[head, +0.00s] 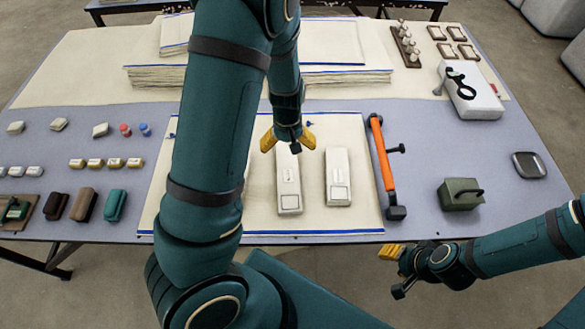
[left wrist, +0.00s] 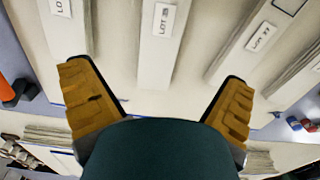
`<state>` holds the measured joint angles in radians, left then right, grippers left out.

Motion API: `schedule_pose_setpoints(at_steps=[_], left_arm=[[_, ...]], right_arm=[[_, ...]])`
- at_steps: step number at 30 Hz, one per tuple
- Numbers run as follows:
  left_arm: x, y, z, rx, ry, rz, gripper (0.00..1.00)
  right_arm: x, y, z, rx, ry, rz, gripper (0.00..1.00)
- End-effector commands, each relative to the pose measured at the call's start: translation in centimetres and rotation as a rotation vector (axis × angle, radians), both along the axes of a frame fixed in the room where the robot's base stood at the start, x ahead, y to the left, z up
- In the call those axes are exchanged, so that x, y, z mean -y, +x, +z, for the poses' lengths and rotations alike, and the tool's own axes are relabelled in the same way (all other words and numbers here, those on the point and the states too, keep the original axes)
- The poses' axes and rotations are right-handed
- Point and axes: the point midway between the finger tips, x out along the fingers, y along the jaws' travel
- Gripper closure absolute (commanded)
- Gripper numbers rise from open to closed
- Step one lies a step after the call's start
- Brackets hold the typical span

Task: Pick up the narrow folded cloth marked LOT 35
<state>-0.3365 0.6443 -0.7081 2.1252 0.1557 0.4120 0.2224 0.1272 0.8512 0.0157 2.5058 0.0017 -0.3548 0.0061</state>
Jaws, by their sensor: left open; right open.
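Narrow folded white cloths lie side by side on a cream sheet. In the head view I see a middle cloth (head: 289,185) and a right cloth (head: 338,180); my left arm hides the area to their left. The left wrist view shows three labelled strips: a middle one (left wrist: 157,60), a left one (left wrist: 63,35) and a right one (left wrist: 235,50). The labels begin with LOT, but I cannot read the numbers surely. My left gripper (head: 288,138) is open and empty above the middle cloth's far end. My right gripper (head: 395,271) is open and empty off the table's front edge.
An orange-handled bar tool (head: 382,155) lies right of the cloths, with a green block (head: 460,194) further right. Stacks of folded cloth (head: 335,76) stand at the back. Small blocks (head: 107,163) line the left side. Bare table (head: 425,150) shows between the tool and green block.

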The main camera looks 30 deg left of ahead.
Motion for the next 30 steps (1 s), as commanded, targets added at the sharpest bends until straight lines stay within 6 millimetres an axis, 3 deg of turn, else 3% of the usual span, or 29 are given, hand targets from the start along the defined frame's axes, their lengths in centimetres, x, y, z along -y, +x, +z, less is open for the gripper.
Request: schedule_pose_setpoints(at_steps=[3,9,20,30], left_arm=[[0.0,-0.2,-2.7,-0.005,0.000,0.002,0.00],[0.0,-0.1,-6.2,-0.004,0.000,0.000,0.00],[0.1,-0.2,-8.4,-0.002,0.000,-0.001,0.00],[0.2,-0.5,-12.7,-0.002,0.000,-0.001,0.00]], right_arm=[[0.0,-0.3,-1.0,-0.006,0.002,0.004,0.53],[-0.1,-0.5,-2.0,-0.011,0.002,0.008,0.53],[-0.1,-0.3,-2.7,-0.007,0.002,0.008,0.53],[0.0,-0.1,-4.2,-0.001,0.001,0.007,0.53]])
